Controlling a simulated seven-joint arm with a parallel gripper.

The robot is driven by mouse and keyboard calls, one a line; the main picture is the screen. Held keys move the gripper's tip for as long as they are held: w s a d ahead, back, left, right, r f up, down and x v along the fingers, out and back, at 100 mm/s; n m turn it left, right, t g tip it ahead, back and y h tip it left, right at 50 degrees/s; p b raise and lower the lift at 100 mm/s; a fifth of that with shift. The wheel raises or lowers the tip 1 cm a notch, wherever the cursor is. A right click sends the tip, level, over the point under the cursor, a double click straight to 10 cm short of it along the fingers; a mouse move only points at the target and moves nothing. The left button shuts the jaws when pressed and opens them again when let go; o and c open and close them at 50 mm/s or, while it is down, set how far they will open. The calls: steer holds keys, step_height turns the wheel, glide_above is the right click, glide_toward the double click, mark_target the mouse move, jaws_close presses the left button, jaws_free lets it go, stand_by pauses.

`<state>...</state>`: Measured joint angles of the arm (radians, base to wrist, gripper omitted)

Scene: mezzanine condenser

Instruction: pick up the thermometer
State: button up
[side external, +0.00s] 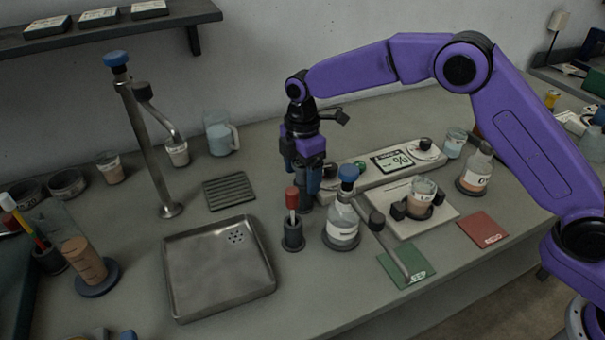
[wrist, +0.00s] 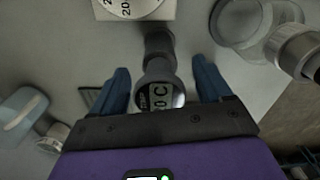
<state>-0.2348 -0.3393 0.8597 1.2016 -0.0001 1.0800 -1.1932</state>
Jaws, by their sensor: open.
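The thermometer is a dark grey upright piece with a round head and a small display reading about 20 C, seen in the wrist view (wrist: 158,93). It stands between the two blue fingers of my gripper (wrist: 162,80), with a gap on each side. In the side view my gripper (side external: 302,178) points down over the bench, fingers apart. There the fingers hide most of the thermometer. Only a grey lower part shows below them. Whether a finger touches it cannot be told in that view.
A dark holder with a red-topped stick (side external: 292,200) stands just in front of my gripper. A blue-capped bottle (side external: 343,222) is close on the right. A weighing scale (side external: 392,162) lies behind. The metal tray (side external: 218,268) and grille (side external: 230,191) lie left.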

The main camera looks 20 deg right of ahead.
steer(key=c, duration=1.2)
